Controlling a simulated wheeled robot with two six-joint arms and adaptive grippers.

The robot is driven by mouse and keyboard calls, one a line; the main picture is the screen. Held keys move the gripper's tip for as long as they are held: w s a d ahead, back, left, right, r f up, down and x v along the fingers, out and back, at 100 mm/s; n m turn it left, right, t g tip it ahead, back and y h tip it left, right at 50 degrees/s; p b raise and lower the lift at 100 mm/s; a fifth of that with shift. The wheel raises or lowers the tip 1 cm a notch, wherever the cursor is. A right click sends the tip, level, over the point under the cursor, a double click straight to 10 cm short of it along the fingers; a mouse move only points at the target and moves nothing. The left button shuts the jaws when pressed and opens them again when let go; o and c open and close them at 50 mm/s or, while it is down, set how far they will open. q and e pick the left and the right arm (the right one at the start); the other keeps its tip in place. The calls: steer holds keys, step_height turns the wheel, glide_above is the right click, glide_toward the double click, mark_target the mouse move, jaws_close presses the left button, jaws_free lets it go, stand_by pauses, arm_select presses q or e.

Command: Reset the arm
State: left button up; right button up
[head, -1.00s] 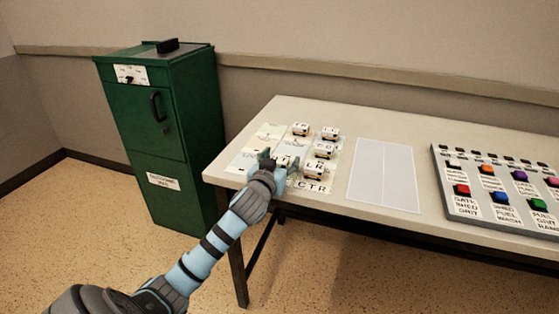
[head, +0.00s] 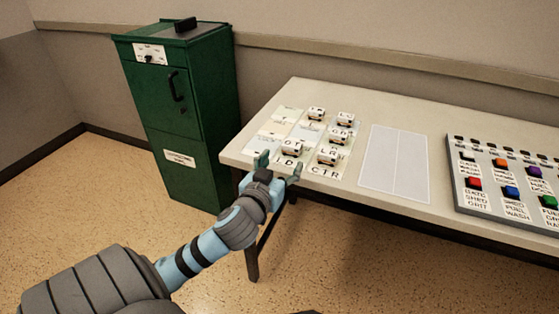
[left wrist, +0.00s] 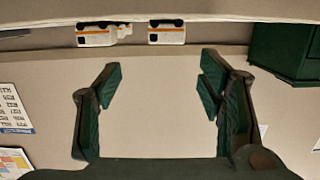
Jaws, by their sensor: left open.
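My left gripper (head: 279,167) is open and empty at the table's front left edge, in front of the small white vehicles. In the left wrist view its two fingers (left wrist: 160,85) stand wide apart with nothing between them. The nearest vehicle (head: 292,149) stands on a lettered mat just beyond the fingertips, apart from them. Several more white vehicles stand behind and to the right, one of them (head: 327,158) beside the nearest. In the left wrist view two white vehicles with orange stripes (left wrist: 95,36) (left wrist: 167,36) show at the top. My right gripper is not in view.
The pale table (head: 300,96) runs to the right. A green cabinet (head: 190,120) stands left of the table. The speckled floor in front is open.

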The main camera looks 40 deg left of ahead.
arm_select(q)
steer(key=shift+f, duration=0.1)
stand_by(0.4)
steer(key=s+d+f+m+g+h, duration=0.1)
steer(key=s+d+f+g, duration=0.2)
steer(key=f, duration=0.4)
steer(key=s+d+f+m+g, duration=0.1)
steer(key=s+f+g, duration=0.2)
steer(key=s+f, duration=0.3)
steer(key=s+d+f+m+g+h, duration=0.25)
steer(key=s+d+f, duration=0.25)
steer(key=s, duration=0.3)
steer(key=s+d+f+m+g+h, duration=0.1)
steer(key=s+d+f+g+h, duration=0.15)
steer(key=s+d+f, duration=0.35)
steer(key=s+a+f+g+y, duration=0.1)
steer(key=a+f, duration=0.1)
steer(key=f, duration=0.6)
steer(key=a+f+g, duration=0.1)
steer(key=a+f, duration=0.1)
steer(key=f, duration=0.6)
steer(key=s+a+f+g, duration=0.1)
steer(key=s+a+f, duration=0.1)
steer(key=s+f, duration=1.25)
step_height(320, 180, up, 15)
steer(key=d+p, duration=0.1)
steer(key=p, duration=1.4)
steer(key=shift+s+d+n, duration=0.3)
steer(key=shift+d+n, duration=0.05)
steer(key=shift+n, duration=0.1)
